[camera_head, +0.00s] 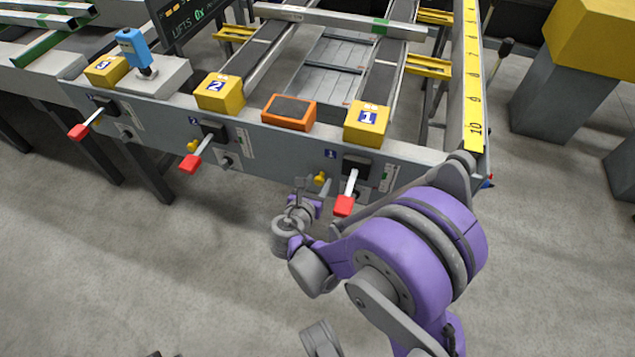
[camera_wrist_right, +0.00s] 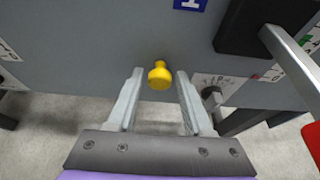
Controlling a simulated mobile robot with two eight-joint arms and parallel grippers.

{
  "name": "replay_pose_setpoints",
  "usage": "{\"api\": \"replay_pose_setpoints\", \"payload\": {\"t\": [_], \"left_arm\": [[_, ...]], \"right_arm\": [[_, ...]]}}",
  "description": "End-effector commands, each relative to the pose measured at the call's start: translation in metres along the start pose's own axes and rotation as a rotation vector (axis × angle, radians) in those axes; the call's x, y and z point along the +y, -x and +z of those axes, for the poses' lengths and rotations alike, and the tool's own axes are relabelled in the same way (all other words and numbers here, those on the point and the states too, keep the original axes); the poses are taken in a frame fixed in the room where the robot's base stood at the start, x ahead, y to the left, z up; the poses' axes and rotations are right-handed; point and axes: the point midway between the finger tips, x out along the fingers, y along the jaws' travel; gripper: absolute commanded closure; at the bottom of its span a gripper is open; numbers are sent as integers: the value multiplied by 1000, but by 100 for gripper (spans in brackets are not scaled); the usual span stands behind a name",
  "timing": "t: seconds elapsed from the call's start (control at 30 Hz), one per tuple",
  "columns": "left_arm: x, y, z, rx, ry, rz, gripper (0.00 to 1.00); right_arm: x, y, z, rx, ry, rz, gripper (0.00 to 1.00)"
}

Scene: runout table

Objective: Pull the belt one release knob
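The belt one release knob (camera_head: 320,178) is a small yellow knob on the grey front panel (camera_head: 268,150), left of the red-tipped lever marked 1. It shows in the middle of the right wrist view (camera_wrist_right: 160,75), sticking out from the panel. My right gripper (camera_head: 311,188) is in front of the panel at the knob. In the wrist view its two fingers are apart (camera_wrist_right: 160,82), one on each side of the knob, with a visible gap on both sides. Whether the tips reach past the knob's head is hard to tell.
The lever (camera_head: 344,205) with a red grip sticks out just right of my right gripper. Similar levers (camera_head: 192,163) and another yellow knob (camera_head: 192,146) sit farther left. An orange box (camera_head: 288,112) and numbered yellow blocks (camera_head: 366,122) stand on the ledge above. The floor in front is clear.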

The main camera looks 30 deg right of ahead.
Motion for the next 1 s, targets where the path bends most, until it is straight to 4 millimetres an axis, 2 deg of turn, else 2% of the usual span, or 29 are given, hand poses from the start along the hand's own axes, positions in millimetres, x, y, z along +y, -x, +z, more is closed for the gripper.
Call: {"api": "replay_pose_setpoints", "payload": {"t": [0.03,0.27,1.0], "left_arm": [[0,0,0,0,0,0,100],[0,0,0,0,0,0,100],[0,0,0,0,0,0,100]], "right_arm": [[0,0,0,0,0,0,60],[0,0,0,0,0,0,100],[0,0,0,0,0,0,100]]}}
